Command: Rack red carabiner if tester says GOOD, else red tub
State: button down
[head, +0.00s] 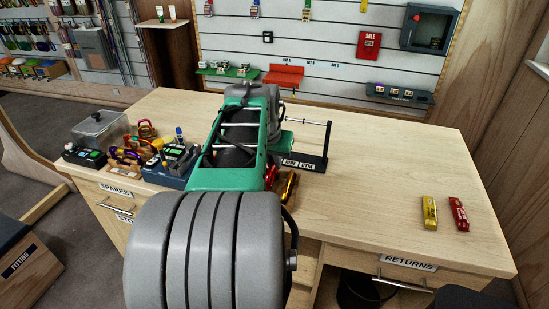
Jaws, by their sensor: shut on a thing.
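My green and grey arm stretches across the middle of the head view and hides what lies behind it. I cannot make out my gripper's fingers. Shiny red and orange metal pieces (288,186) show just right of my arm near the counter's front edge; I cannot tell whether one is the red carabiner or is held. A black rack marked HIRE and GYM (318,164), with a thin horizontal rod, stands right of my arm. Two dark devices with small lit displays, one at left (85,156) and one beside my arm (172,165), stand on the counter; their text is unreadable.
Coloured carabiners (130,155) lie among the devices, near a clear lidded box (100,128). A yellow item (429,212) and a red item (459,214) lie at the right above the RETURNS drawer (408,263).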

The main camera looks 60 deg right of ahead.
aim_at(274, 174)
jog(key=shift+f+b, duration=0.6)
jog(key=shift+f, duration=0.1)
jog(key=shift+f+b, duration=0.95)
jog(key=shift+f, duration=0.25)
jog(key=shift+f+b, duration=0.5)
jog(key=shift+f, duration=0.15)
jog(key=c, duration=1.4)
grip_release()
